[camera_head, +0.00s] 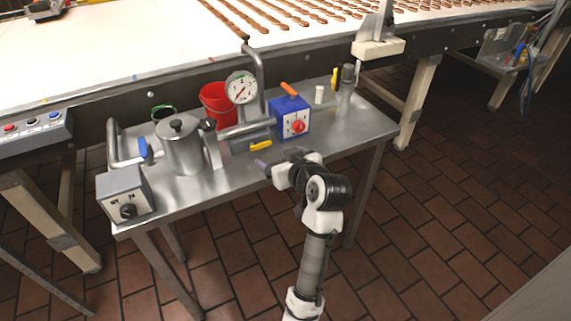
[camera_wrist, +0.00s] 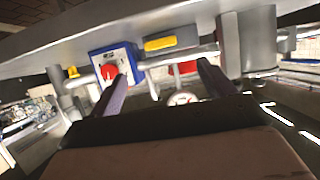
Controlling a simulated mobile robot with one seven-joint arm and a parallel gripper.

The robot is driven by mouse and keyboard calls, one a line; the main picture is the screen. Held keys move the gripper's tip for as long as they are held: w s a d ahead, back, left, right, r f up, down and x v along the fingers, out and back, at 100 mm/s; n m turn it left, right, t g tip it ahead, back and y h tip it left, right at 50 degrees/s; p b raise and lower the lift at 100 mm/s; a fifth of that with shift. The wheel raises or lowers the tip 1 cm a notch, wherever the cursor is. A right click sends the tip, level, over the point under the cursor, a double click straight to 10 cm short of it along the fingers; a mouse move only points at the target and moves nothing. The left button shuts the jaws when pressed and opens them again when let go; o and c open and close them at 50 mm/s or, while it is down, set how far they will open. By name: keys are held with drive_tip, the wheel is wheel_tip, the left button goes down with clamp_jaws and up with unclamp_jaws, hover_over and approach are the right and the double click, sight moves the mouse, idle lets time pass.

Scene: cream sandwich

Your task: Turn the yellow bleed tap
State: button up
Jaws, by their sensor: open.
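The yellow bleed tap (camera_head: 260,145) is a short bar handle low on the front of the steel pipework, under the pressure gauge (camera_head: 242,88). In the wrist view, the yellow tap (camera_wrist: 160,43) lies level on a grey block, above the gap between my fingers. My gripper (camera_head: 263,165) is at the table's front side, just below the tap in the head view. Its two purple fingers are spread apart in the wrist view (camera_wrist: 160,85). Nothing is between them, and they appear apart from the tap.
Right of the tap is a blue box (camera_head: 290,118) with a red knob and orange lever. Left are a steel pot (camera_head: 182,148), a blue-handled valve (camera_head: 145,150) and a grey switch box (camera_head: 125,192). A red bucket (camera_head: 215,97) stands behind. A conveyor (camera_head: 150,40) runs along the back.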

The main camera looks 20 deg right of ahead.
drive_tip(key=shift+v, duration=1.45)
